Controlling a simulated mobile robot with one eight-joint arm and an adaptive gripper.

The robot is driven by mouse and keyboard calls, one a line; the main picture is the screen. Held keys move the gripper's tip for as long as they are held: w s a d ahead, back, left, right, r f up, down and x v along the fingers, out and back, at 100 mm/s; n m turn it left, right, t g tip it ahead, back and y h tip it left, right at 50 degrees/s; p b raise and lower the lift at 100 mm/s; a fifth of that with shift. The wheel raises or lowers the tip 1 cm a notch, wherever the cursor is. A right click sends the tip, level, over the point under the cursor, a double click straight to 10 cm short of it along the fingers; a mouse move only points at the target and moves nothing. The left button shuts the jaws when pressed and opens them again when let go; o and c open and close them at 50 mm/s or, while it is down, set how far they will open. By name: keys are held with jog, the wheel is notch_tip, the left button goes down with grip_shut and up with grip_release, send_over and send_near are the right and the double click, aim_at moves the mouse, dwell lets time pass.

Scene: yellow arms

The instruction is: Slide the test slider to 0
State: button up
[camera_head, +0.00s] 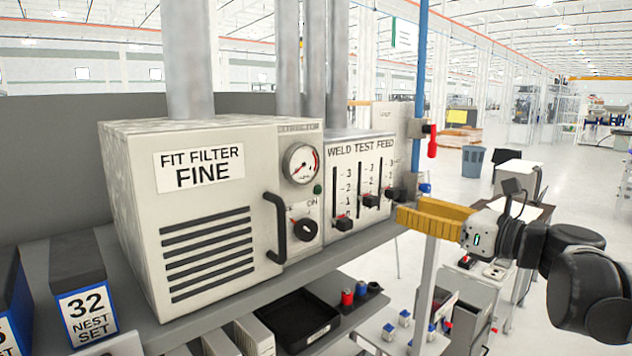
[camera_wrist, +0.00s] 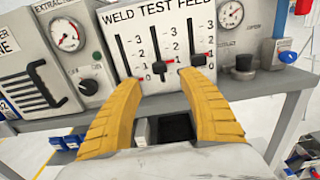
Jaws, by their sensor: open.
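The test slider (camera_wrist: 158,69) is the middle of three black knobs in vertical slots on the WELD TEST FEED panel (camera_head: 345,165). It sits low in its slot, near the bottom of the scale; its exact reading is unclear. It also shows in the head view (camera_head: 370,201). The feed slider (camera_wrist: 198,60) is to its right. The weld slider (camera_head: 344,223) is to its left and hidden behind a finger in the wrist view. My gripper (camera_wrist: 165,82) is open and empty, its yellow fingers spread on either side of the test slider, apart from it.
The panel stands on a grey shelf (camera_head: 240,285) beside the FIT FILTER box (camera_head: 200,200) with a black handle (camera_head: 276,230) and dial. A gauge and a dark knob (camera_wrist: 243,67) are to the right. A black tray (camera_head: 300,320) lies below.

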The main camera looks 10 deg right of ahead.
aim_at(375, 200)
jog(key=p+x, duration=0.2)
jog(key=x, duration=0.8)
jog(key=shift+w+a+f, duration=0.1)
jog(key=shift+a, duration=0.15)
jog(key=shift+d, duration=0.1)
grip_shut()
